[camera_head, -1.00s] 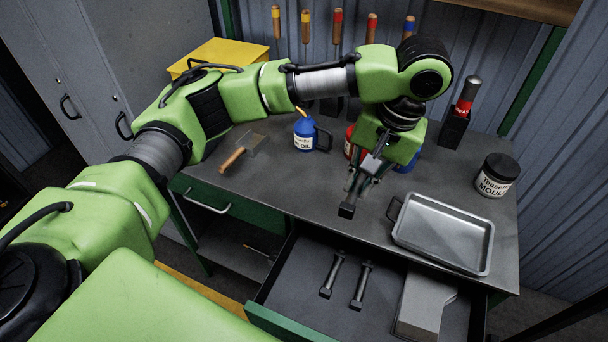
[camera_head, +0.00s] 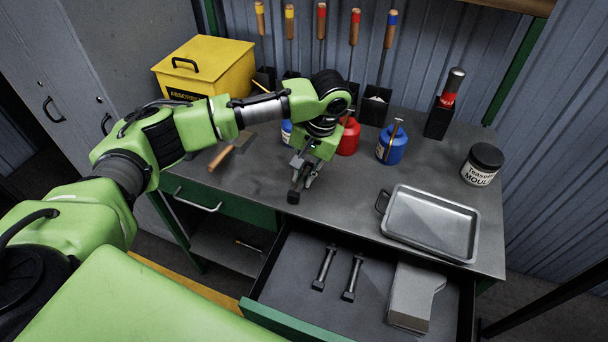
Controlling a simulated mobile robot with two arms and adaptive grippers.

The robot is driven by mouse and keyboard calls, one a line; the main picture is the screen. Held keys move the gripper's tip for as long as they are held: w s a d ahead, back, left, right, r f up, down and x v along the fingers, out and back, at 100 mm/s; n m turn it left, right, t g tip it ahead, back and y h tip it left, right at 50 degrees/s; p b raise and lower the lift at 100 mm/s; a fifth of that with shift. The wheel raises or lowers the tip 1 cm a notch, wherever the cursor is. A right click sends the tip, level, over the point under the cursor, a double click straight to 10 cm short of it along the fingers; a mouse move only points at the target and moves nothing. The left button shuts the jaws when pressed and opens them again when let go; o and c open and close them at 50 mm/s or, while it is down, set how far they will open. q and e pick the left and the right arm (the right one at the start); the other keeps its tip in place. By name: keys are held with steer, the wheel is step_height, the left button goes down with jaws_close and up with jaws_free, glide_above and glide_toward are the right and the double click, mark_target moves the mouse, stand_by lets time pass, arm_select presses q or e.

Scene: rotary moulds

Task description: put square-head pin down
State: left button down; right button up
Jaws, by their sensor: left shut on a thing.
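My left gripper (camera_head: 303,172) is over the front part of the grey workbench (camera_head: 345,212), left of the metal tray. It is shut on a dark square-head pin (camera_head: 294,194), whose square head points down near the bench's front edge. I cannot tell whether the head touches the bench top. The gripper hides the pin's upper part. Two more dark square-head pins (camera_head: 324,268) (camera_head: 353,278) lie side by side in the open drawer (camera_head: 283,292) below. My right gripper is not in view.
The metal tray (camera_head: 431,224) is empty on the right, with a mould jar (camera_head: 482,164) behind it. A red can (camera_head: 348,138) and a blue can (camera_head: 391,146) stand behind the gripper. A brush (camera_head: 221,158) lies left. A grey block (camera_head: 412,296) is in the drawer.

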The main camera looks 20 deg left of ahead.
arm_select(q)
steer(key=shift+f, duration=0.5)
steer(key=c, duration=2)
jaws_free()
steer(key=shift+f, duration=0.1)
